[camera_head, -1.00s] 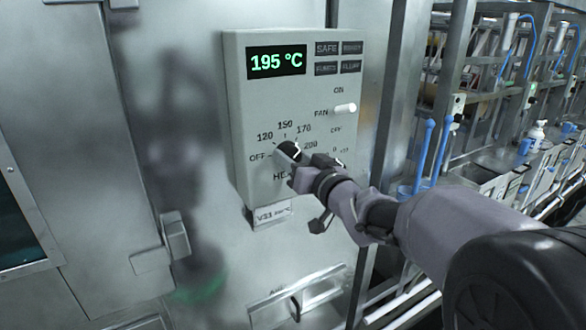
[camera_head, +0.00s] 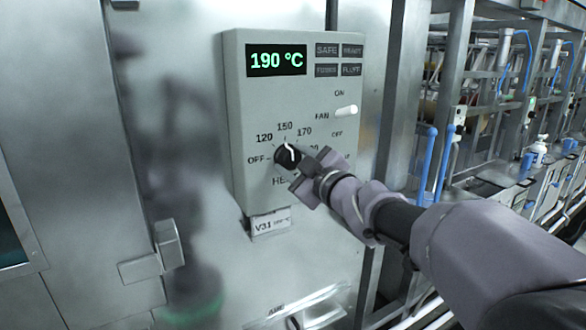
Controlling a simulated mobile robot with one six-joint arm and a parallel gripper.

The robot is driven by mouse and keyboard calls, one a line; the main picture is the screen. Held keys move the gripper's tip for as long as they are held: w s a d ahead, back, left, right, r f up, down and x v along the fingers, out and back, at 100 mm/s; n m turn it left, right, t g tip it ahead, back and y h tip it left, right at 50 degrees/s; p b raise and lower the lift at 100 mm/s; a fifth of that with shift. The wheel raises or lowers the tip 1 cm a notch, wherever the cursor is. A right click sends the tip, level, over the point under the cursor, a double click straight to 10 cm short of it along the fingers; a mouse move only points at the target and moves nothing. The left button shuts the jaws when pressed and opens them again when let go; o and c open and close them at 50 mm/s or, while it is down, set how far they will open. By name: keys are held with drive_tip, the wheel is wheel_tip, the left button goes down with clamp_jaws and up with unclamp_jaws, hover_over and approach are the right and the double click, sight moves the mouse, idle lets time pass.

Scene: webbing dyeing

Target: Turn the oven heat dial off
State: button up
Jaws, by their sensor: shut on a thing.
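The heat dial (camera_head: 288,155) is a black round knob with a white pointer line, low on the grey control panel (camera_head: 250,112). Its pointer stands nearly upright, close to the 150 mark. OFF is printed to the left of the dial. My gripper (camera_head: 297,163) reaches in from the lower right and is shut on the dial. It hides the dial's lower right side and part of the HEAT label and the higher marks. The green display (camera_head: 277,61) reads 190 °C.
A white fan switch (camera_head: 346,111) sits above and right of the dial, between ON and OFF labels. A small label tag (camera_head: 270,223) hangs under the panel. A metal door latch (camera_head: 168,245) is at lower left. Machinery with blue handles (camera_head: 427,160) stands at right.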

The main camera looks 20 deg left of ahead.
drive_tip(key=n+b, duration=0.1)
drive_tip(key=n, duration=0.2)
drive_tip(key=shift+f+n+b, duration=0.1)
drive_tip(key=shift+n+b, duration=0.3)
drive_tip(key=n+b, duration=0.2)
drive_tip(key=n, duration=0.2)
drive_tip(key=shift+n, duration=0.3)
drive_tip(key=n+b, duration=0.2)
drive_tip(key=n, duration=0.2)
drive_tip(key=shift+n+b, duration=0.95)
drive_tip(key=shift+n, duration=1.05)
drive_tip(key=o, duration=1.4)
drive_tip(key=shift+c, duration=0.2)
